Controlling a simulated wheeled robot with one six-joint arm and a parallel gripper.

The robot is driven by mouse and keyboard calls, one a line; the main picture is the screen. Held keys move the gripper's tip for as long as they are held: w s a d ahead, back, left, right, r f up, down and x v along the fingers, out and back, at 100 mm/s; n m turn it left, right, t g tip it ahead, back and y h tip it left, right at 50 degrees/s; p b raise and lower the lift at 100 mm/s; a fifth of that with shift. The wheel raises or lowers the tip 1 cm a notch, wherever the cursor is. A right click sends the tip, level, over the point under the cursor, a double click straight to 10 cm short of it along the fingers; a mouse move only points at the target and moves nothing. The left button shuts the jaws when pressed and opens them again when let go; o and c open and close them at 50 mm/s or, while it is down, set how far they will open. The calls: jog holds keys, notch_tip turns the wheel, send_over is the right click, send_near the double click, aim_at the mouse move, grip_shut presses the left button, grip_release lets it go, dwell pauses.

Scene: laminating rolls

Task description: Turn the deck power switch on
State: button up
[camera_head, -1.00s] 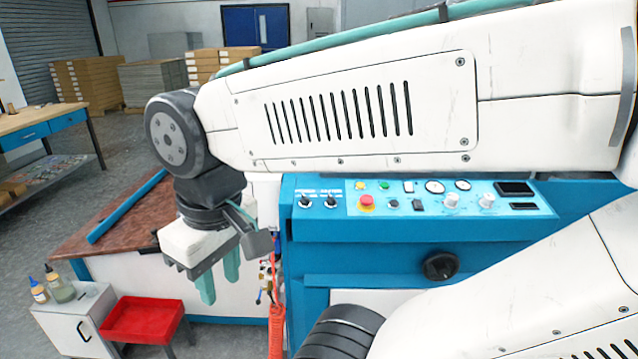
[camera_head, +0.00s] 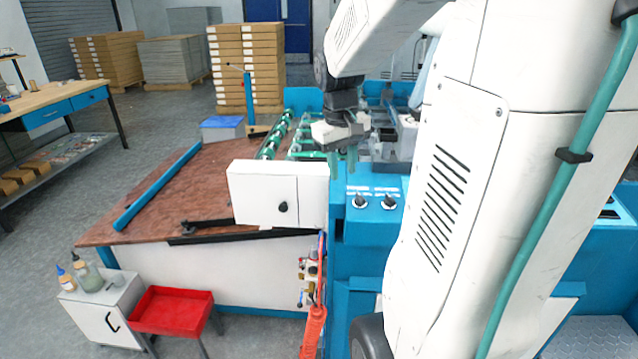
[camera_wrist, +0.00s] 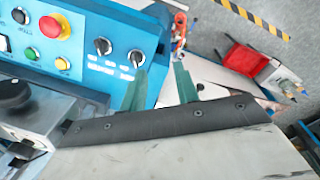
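Two black rotary switches sit side by side on the blue machine panel; in the head view they are the left switch (camera_head: 360,201) and the right switch (camera_head: 388,202). The wrist view also shows both switches, one (camera_wrist: 103,46) farther left and one (camera_wrist: 136,57) close to a fingertip. Their white labels are too small to read, so I cannot tell which is deck power. My gripper (camera_head: 344,163) is open and empty above and behind the switches. In the wrist view its green fingers (camera_wrist: 161,78) are apart, one over the panel, one past its edge.
A red emergency button (camera_wrist: 54,25) and several coloured buttons share the panel. A white box (camera_head: 263,193) with a black knob stands left of the switches. Red hose (camera_head: 314,330) hangs below. A red tray (camera_head: 172,311) stands at lower left. My arm hides the panel's right side.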

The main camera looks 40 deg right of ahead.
send_over(360, 196)
notch_tip(360, 196, down, 2)
jog(key=shift+m, duration=0.3)
notch_tip(360, 196, down, 8)
jog(key=shift+r, duration=0.1)
grip_shut()
